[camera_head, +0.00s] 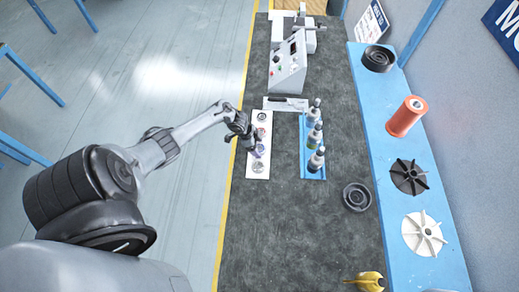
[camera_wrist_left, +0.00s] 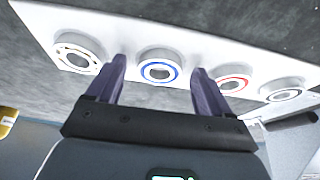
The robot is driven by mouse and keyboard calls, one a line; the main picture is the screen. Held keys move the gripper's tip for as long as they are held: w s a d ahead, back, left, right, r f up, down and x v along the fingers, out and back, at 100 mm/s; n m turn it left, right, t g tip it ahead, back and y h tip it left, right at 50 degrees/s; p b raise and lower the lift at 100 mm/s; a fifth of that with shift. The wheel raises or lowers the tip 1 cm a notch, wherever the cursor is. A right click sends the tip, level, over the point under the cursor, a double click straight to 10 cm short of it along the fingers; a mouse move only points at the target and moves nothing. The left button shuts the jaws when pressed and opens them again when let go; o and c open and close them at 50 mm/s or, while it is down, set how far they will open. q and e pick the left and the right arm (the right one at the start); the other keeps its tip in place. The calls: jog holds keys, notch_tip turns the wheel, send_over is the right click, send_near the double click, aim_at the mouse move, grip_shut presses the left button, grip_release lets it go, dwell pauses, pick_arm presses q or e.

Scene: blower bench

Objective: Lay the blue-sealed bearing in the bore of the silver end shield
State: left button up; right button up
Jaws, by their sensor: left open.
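The blue-sealed bearing (camera_wrist_left: 159,70) sits on a white strip tray (camera_wrist_left: 205,48), with a blue ring around its dark centre. My left gripper (camera_wrist_left: 160,75) is open and empty, its two purple fingers spread to either side of the blue-ringed bearing in the wrist view. In the head view my left gripper (camera_head: 254,147) hangs over the tray and partly hides the bearings. A dark grey ringed disc (camera_head: 357,196) lies on the bench mat to the right; it may be the end shield, but its silver finish does not show clearly. My right gripper is not in view.
A red-ringed bearing (camera_wrist_left: 234,84) and other bearings share the tray. A blue tray (camera_head: 313,172) with several bottles stands right of it. A blue shelf (camera_head: 390,150) holds a black ringed part (camera_head: 379,58), an orange-red coil (camera_head: 406,117) and fans. The front mat is mostly clear.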

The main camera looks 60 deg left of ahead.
pick_arm(q)
jog(key=shift+c, duration=0.3)
jog(key=c, duration=1.1)
jog(key=shift+c, duration=0.2)
jog(key=shift+r, duration=0.2)
